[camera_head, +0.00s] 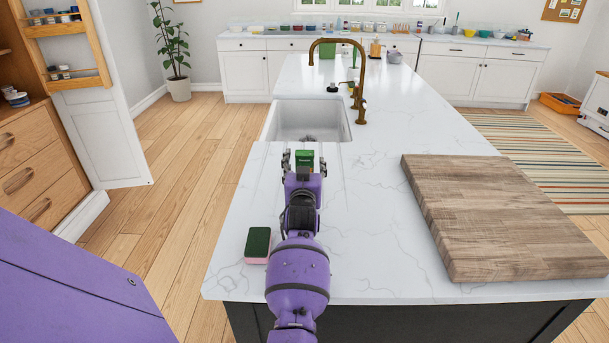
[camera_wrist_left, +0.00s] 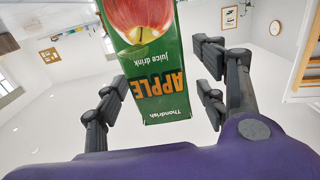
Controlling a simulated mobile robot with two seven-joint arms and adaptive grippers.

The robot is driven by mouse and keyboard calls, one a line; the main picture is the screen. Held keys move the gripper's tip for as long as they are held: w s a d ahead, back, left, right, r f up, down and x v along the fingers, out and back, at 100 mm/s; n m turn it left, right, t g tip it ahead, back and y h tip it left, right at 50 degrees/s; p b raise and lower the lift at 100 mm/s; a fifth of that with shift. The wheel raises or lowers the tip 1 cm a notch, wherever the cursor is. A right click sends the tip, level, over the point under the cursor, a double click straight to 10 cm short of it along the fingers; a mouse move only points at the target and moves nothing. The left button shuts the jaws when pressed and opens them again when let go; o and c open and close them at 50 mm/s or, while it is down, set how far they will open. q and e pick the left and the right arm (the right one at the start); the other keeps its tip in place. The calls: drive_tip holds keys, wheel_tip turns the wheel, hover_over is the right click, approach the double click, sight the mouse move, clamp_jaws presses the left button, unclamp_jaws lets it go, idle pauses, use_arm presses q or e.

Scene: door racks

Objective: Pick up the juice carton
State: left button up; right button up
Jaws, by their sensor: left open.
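The juice carton (camera_head: 304,159) is green with a red apple picture and stands on the white island counter just before the sink. In the left wrist view the carton (camera_wrist_left: 160,75) appears upside down between the fingers, with gaps on both sides. My left gripper (camera_head: 303,162) is open, with its fingers on either side of the carton; it also shows in the left wrist view (camera_wrist_left: 165,88). My arm hides the lower part of the carton in the head view. My right gripper is not in view.
A green and pink sponge (camera_head: 258,245) lies left of my left arm. A thick wooden cutting board (camera_head: 500,215) covers the right of the counter. A sink (camera_head: 308,121) with a brass faucet (camera_head: 361,85) lies beyond the carton. The counter between arm and board is clear.

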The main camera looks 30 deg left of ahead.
use_arm(q)
drive_tip(key=c, duration=1.4)
drive_tip(key=shift+r, duration=0.1)
clamp_jaws()
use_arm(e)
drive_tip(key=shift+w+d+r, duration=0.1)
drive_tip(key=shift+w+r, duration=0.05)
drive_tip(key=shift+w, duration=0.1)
use_arm(q)
drive_tip(key=shift+r, duration=0.15)
